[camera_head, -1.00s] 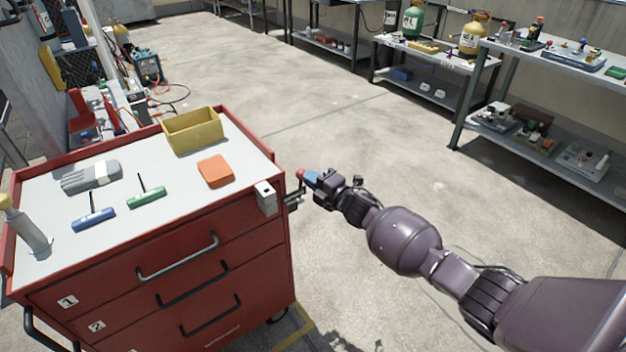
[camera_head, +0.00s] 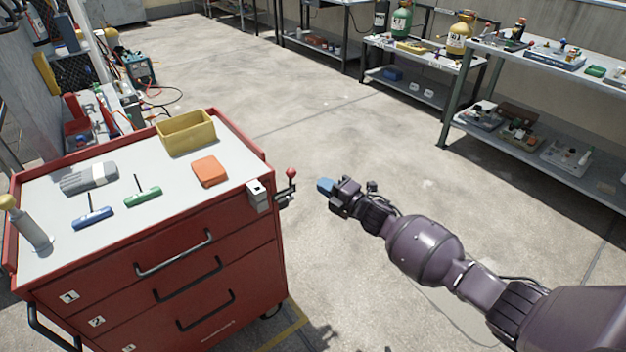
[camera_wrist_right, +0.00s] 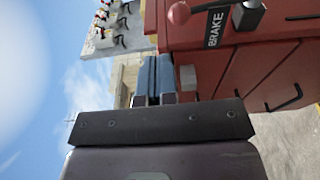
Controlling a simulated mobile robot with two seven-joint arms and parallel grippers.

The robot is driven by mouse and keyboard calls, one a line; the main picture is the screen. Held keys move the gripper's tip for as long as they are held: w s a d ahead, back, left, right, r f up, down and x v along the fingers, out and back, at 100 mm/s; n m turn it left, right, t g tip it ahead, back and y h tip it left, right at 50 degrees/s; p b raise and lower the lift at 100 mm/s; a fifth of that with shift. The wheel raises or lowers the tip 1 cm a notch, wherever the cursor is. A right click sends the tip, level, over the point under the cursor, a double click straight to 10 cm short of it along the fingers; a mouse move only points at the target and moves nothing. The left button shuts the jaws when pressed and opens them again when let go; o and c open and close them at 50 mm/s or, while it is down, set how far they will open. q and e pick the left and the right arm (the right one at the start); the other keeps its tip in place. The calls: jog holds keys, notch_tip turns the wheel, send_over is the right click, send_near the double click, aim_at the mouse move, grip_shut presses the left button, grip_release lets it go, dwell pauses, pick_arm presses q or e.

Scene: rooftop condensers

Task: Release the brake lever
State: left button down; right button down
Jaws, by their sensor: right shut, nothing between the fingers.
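The brake lever (camera_head: 290,181) is on the right side of the red tool cart (camera_head: 255,239), a short dark arm with a red ball knob at its upper end. In the right wrist view the red knob (camera_wrist_right: 179,13) shows at the top, beside a dark label reading BRAKE (camera_wrist_right: 215,27). My right gripper (camera_head: 325,186) is to the right of the lever, apart from it, with its blue fingertips pointing toward the cart. Its fingers (camera_wrist_right: 154,75) are together and empty in the right wrist view. My left gripper is in no view.
On the cart top are a yellow bin (camera_head: 186,136), an orange block (camera_head: 210,171), grey gloves (camera_head: 88,180), and blue (camera_head: 92,217) and green (camera_head: 143,196) T-handle tools. Workbenches (camera_head: 420,62) stand at the back right. The floor right of the cart is clear.

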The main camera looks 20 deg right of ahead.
jog(key=v, duration=0.2)
jog(key=r+v, duration=0.1)
jog(key=v, duration=0.2)
jog(key=shift+p, duration=0.3)
jog(key=shift+w, duration=0.1)
jog(key=s+d+f+m+g+h, duration=0.1)
jog(key=s+f+m+h, duration=0.3)
jog(key=s+m, duration=0.7)
jog(key=s+d+f+m+g+h, duration=0.1)
jog(key=s+f+m+g+h, duration=0.2)
jog(key=s+m, duration=0.9)
jog(key=s+f+h, duration=0.2)
jog(key=s+f, duration=0.2)
jog(key=s, duration=0.8)
jog(key=shift+s+d+f+g, duration=0.15)
jog(key=shift+s+f+g, duration=0.1)
jog(key=shift+f+g, duration=0.05)
